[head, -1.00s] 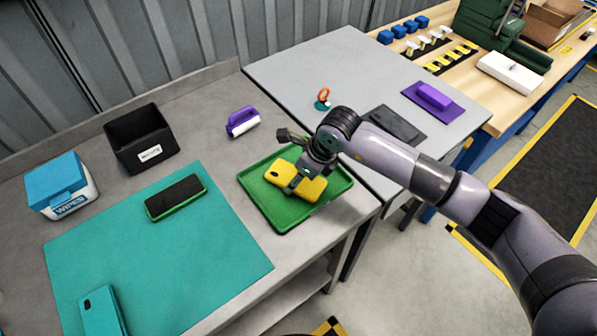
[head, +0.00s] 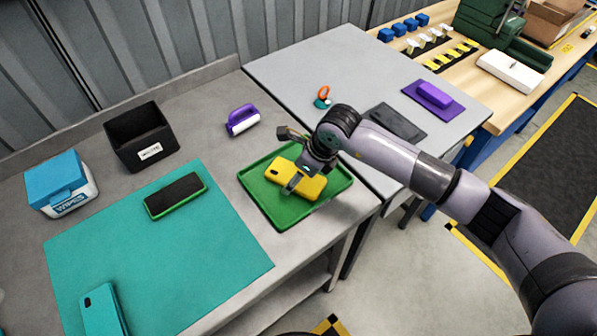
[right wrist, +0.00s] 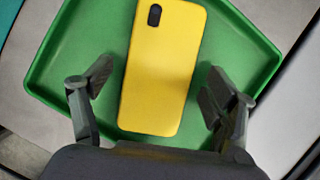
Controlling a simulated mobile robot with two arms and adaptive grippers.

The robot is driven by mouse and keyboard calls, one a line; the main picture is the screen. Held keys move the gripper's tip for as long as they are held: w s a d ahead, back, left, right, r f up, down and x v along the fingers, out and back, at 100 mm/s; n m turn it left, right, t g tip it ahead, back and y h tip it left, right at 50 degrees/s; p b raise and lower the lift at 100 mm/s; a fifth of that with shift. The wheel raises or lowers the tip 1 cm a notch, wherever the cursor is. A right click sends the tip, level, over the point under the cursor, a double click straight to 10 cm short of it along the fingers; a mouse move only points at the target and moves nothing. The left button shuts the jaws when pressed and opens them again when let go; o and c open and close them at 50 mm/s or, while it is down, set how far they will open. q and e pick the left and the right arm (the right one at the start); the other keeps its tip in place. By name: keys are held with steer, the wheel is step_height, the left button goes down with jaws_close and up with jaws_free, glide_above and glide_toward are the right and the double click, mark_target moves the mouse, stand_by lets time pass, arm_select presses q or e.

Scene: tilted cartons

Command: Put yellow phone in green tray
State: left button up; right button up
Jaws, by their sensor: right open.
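The yellow phone (head: 282,174) lies back side up inside the green tray (head: 277,214) on the grey bench. In the right wrist view the phone (right wrist: 165,65) rests on the floor of the tray (right wrist: 95,40), its camera patch at the far end. My right gripper (head: 298,181) is over the near part of the phone. In the right wrist view its two fingers (right wrist: 157,88) are spread, one on each side of the phone with gaps between. It is open and holds nothing. My left gripper is not in view.
A teal mat (head: 150,255) carries a green-edged phone (head: 175,196) and a teal phone (head: 102,312). A black bin (head: 140,139), a wipes box (head: 60,184) and a purple roller (head: 242,122) stand behind. A grey table (head: 330,70) adjoins at right.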

steer(key=b+v, duration=0.2)
steer(key=v, duration=1)
